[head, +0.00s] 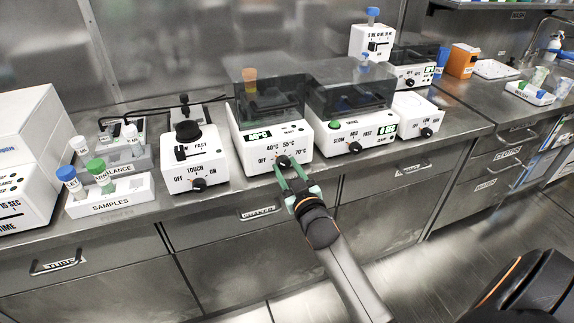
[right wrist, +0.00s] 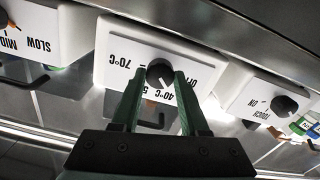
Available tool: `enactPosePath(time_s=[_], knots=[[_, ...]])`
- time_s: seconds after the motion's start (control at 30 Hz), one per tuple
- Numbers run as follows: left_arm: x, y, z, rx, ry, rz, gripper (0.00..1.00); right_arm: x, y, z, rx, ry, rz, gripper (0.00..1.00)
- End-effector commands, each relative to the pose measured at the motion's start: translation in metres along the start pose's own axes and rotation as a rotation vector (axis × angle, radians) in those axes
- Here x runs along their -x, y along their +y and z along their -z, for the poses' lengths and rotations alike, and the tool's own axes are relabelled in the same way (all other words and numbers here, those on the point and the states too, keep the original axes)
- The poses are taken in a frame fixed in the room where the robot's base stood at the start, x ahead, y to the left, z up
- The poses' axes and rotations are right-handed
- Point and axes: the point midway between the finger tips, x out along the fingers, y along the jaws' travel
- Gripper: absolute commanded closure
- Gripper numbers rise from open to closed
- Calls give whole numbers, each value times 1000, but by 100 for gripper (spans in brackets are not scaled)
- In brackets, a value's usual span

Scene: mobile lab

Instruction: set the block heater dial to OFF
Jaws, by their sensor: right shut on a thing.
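The block heater (head: 240,143) is a white box with a dark clear lid, standing at the counter's front edge. Its lit green display (head: 258,135) is too small to read surely. Its black dial (head: 283,162) sits on the front, with OFF printed at its left and 40, 55 and 70°C around it. My right gripper (head: 289,177) is shut on the dial from the front. In the right wrist view, upside down, the dial (right wrist: 160,73) sits between the green fingertips (right wrist: 161,82). Where its pointer aims cannot be told. My left gripper is not in view.
A white device with a TOUCH/ON knob (head: 199,185) stands left of the heater. A SLOW/MID/FAST device (head: 354,147) stands close on the right. A samples rack (head: 112,198) with capped tubes is at the left. Drawer handles (head: 260,212) stick out below the counter.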

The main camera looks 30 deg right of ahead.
Motion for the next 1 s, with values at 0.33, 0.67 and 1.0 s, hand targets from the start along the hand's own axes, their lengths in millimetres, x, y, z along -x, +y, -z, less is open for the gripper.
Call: enactPosePath(time_s=[0.33, 0.67, 1.0], knots=[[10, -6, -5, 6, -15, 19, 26, -1, 0, 3, 321, 3, -1, 100], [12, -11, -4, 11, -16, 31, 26, -1, 0, 3, 539, 5, -2, 100], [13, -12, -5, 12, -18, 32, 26, -1, 0, 3, 631, 6, -2, 100]])
